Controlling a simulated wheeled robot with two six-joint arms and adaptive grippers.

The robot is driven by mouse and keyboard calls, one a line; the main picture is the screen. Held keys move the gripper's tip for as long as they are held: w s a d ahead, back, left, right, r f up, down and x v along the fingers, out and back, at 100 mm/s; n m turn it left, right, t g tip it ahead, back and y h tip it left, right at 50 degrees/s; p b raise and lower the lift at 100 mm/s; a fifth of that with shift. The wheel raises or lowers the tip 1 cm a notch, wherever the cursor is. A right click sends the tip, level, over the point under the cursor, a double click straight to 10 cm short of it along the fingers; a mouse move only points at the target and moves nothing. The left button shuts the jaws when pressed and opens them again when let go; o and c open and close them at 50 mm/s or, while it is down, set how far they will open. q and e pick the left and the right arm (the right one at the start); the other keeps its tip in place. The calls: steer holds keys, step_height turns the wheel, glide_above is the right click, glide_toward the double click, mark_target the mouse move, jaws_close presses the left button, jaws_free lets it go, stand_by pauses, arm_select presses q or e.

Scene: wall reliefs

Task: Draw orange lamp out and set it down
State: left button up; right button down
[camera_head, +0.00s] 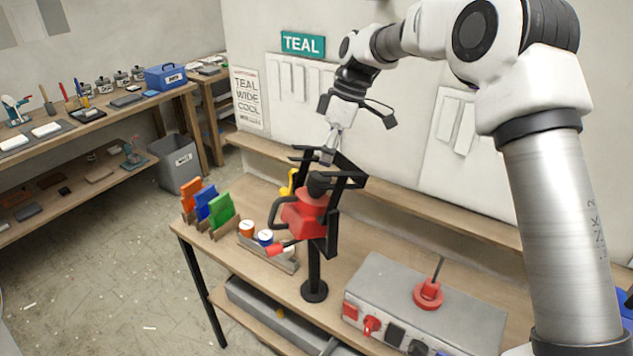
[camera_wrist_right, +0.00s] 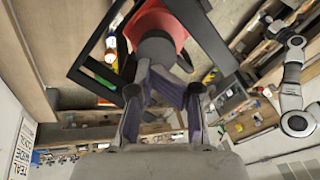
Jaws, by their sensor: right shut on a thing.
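A red-orange lamp (camera_head: 305,212) with a dark knob on top and a black side handle is within a black frame on a post (camera_head: 314,262). The post stands upright on a round black foot on the bench. My right gripper (camera_head: 326,160) is over the lamp's top and shut on it. In the right wrist view, the lamp's dark knob (camera_wrist_right: 157,48) and red body lie just past my fingers (camera_wrist_right: 172,95). The exact contact is hard to see. My left gripper is not in the head view.
A grey box (camera_head: 400,292) with red fittings stands right of the post on the bench. Orange, blue and green upright pieces (camera_head: 207,206) and a rack of small round jars (camera_head: 265,238) stand left. A yellow object (camera_head: 288,181) is behind. A teal sign hangs on the wall.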

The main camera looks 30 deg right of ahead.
steer(key=shift+s+a+r, duration=0.1)
steer(key=shift+s+r, duration=0.15)
steer(key=shift+w+f, duration=0.15)
steer(key=shift+w, duration=0.05)
steer(key=c, duration=0.9)
jaws_free()
steer(key=shift+w+d+f, duration=0.25)
steer(key=shift+w+d, duration=0.15)
steer(key=shift+s+a+r, duration=0.2)
steer(key=shift+s, duration=0.1)
steer(key=shift+r, duration=0.2)
steer(key=v, duration=1.1)
steer(key=shift+w+d+r, duration=0.1)
steer(key=shift+d+r, duration=0.1)
